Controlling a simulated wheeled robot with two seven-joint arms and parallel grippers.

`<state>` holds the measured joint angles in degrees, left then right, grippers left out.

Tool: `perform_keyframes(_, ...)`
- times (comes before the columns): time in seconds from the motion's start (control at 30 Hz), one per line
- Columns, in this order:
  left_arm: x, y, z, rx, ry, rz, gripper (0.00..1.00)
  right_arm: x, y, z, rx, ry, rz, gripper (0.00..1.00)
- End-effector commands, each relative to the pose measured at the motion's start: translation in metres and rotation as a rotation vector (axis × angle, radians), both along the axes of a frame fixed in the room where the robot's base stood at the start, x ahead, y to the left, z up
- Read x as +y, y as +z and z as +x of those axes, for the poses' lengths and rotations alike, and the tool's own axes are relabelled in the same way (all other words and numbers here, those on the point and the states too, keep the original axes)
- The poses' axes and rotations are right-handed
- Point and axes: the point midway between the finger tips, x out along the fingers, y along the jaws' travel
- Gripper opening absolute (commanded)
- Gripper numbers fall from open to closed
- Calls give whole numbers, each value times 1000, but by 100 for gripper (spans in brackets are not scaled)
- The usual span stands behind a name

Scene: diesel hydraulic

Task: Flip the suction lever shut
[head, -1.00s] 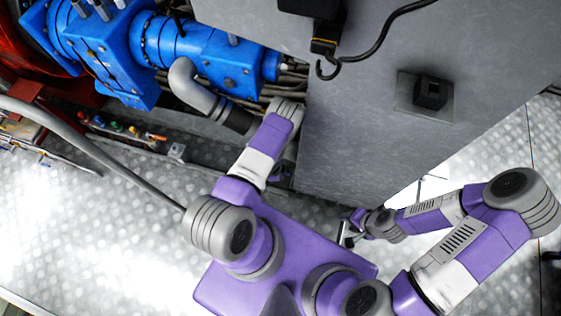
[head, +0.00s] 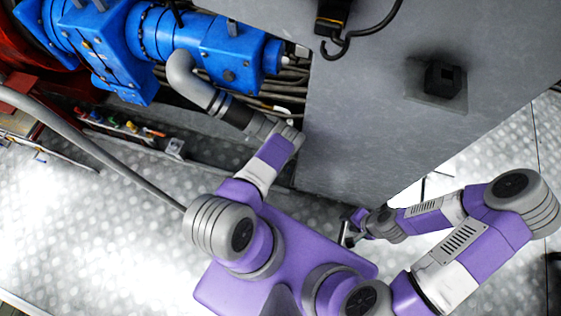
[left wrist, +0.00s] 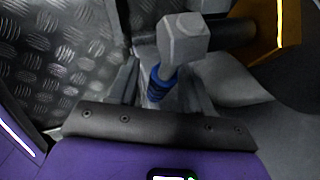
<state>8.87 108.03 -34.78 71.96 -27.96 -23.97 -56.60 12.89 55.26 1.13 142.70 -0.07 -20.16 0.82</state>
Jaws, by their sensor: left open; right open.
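In the left wrist view, a lever with a blue sleeve (left wrist: 160,84) and a grey block-shaped head (left wrist: 183,39) stands out between the fingers of my left gripper (left wrist: 158,78). The fingers are open, one on each side of the blue part; I cannot tell whether either touches it. I take this to be the suction lever; its base is hidden. In the head view the left gripper is hidden beyond my left forearm, near the grey pipe elbow. My right gripper (head: 346,233) is open and empty, low beside the grey cabinet.
A blue pump (head: 165,42) with a grey pipe elbow (head: 190,84) lies at the upper left. A large grey cabinet (head: 370,135) with a black box (head: 443,78) and a hook (head: 333,48) fills the upper right. A thick hose (head: 85,145) crosses the left. The patterned floor (head: 90,230) is mostly clear.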

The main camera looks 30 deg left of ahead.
Motion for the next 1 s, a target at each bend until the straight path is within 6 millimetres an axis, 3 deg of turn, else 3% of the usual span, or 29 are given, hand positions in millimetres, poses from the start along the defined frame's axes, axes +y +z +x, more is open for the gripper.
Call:
perform_keyframes(0.17, 0, 1, 0, 0, 1, 0, 49, 0, 1, 0, 0, 0, 0, 43)
perform_keyframes(0.5, 0, 1, 0, 0, 1, 0, 0, 0, 1, 0, 0, 0, 0, 43)
perform_keyframes(1.0, -3, 3, 0, -12, -1, -50, 0, 0, -3, 0, 0, 0, 0, 43)
